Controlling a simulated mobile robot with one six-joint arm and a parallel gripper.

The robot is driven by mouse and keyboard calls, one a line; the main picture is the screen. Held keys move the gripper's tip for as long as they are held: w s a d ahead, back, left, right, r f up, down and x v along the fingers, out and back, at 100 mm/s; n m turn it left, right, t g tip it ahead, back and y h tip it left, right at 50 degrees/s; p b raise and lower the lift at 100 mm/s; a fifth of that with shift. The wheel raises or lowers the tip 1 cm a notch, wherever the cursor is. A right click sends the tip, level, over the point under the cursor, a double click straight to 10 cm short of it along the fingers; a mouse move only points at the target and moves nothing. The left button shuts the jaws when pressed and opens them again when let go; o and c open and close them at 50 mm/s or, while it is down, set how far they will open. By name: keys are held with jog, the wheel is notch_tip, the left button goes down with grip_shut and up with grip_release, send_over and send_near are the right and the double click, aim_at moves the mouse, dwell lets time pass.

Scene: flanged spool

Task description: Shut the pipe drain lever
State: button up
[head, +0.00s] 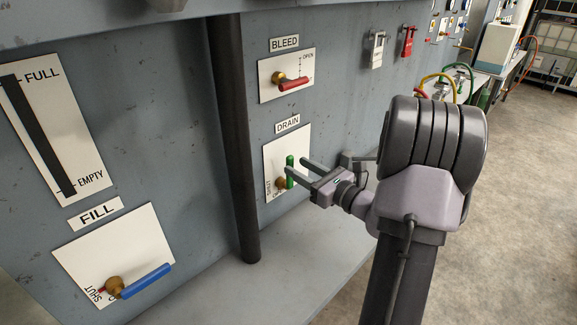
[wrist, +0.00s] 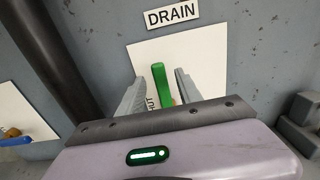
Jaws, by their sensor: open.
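The drain lever (head: 289,172) is green and points upward from a brass valve (head: 280,183) on a white plate under the DRAIN label (head: 288,123). The plate's SHUT mark is at its lower left. My gripper (head: 297,166) is open at the lever. In the wrist view the green lever (wrist: 161,83) stands between my two grey fingers (wrist: 158,88), with a visible gap to the right finger. The lever's lower end is hidden behind my gripper body in the wrist view.
A dark vertical pipe (head: 233,140) stands left of the drain plate. The red BLEED lever (head: 293,85) is above, and the blue FILL lever (head: 146,281) is at lower left. A grey ledge (head: 290,270) runs below. Grey blocks (wrist: 300,125) sit to the right.

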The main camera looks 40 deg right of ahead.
aim_at(292, 164)
jog(key=w, duration=0.4)
jog(key=shift+w+a, duration=0.1)
jog(key=shift+a, duration=0.1)
grip_shut()
dwell(1.2)
